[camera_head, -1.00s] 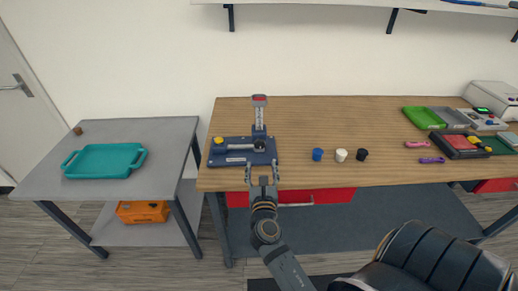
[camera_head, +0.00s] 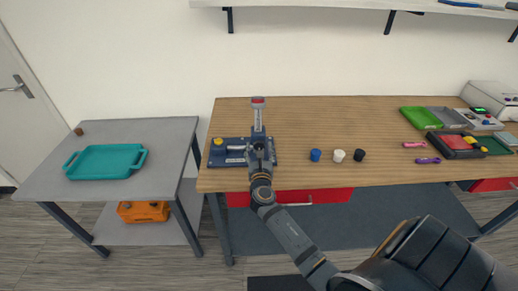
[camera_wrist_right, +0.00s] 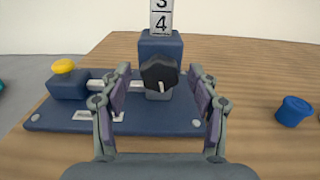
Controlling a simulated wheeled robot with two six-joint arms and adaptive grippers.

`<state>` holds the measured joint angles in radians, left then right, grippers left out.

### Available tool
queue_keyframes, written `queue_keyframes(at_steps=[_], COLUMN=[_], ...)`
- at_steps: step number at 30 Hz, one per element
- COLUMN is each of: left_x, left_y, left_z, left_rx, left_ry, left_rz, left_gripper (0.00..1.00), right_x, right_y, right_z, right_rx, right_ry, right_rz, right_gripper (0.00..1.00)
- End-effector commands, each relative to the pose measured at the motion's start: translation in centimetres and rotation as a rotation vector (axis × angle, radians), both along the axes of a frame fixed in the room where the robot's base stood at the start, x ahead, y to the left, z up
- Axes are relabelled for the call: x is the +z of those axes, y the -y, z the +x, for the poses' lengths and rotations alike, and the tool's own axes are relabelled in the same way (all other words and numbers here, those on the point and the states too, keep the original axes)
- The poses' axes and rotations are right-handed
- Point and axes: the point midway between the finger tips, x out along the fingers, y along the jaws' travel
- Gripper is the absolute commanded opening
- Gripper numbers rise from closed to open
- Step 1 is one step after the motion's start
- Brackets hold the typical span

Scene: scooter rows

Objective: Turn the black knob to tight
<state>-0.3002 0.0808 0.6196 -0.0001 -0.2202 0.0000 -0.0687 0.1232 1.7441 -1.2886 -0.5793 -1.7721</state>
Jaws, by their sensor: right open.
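The black knob (camera_wrist_right: 159,73) sits on the blue fixture in the right wrist view, a white mark on its face. In the head view it is mostly hidden by my gripper. The blue fixture (camera_head: 228,159) lies at the table's left front, with a yellow knob (camera_wrist_right: 64,66) on its left and an upright number post (camera_wrist_right: 161,18) behind the black knob. My right gripper (camera_wrist_right: 163,95) is open, its fingers on either side of the black knob and slightly short of it; contact is not visible. My left gripper is not in view.
Blue (camera_head: 315,155), white (camera_head: 338,156) and black (camera_head: 359,155) caps stand on the wooden table (camera_head: 330,120) to the right of the fixture. Trays and a device are at the far right. A grey side table (camera_head: 50,180) holds a teal tray (camera_head: 104,162).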

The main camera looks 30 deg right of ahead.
Motion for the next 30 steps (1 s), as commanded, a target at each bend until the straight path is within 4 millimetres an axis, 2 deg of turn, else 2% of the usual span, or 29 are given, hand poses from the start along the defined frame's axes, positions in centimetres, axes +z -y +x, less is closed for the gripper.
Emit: queue_keyframes(at_steps=[2,14,23,30], left_x=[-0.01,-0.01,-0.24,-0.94], left_y=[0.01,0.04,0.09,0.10], left_z=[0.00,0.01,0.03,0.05], left_rx=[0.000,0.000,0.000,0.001], left_ry=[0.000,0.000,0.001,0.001], left_rz=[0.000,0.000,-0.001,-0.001], left_gripper=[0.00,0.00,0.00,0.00], right_x=[-0.02,-0.02,-0.09,-0.22], right_y=[-0.01,-0.04,-0.04,-0.01], right_z=[-0.02,-0.05,-0.05,-0.06], right_rx=[0.000,0.000,0.000,0.000], right_ry=[0.000,0.001,0.019,0.091], right_rz=[0.000,0.001,0.032,0.148], right_gripper=[0.61,0.09,0.07,0.07])
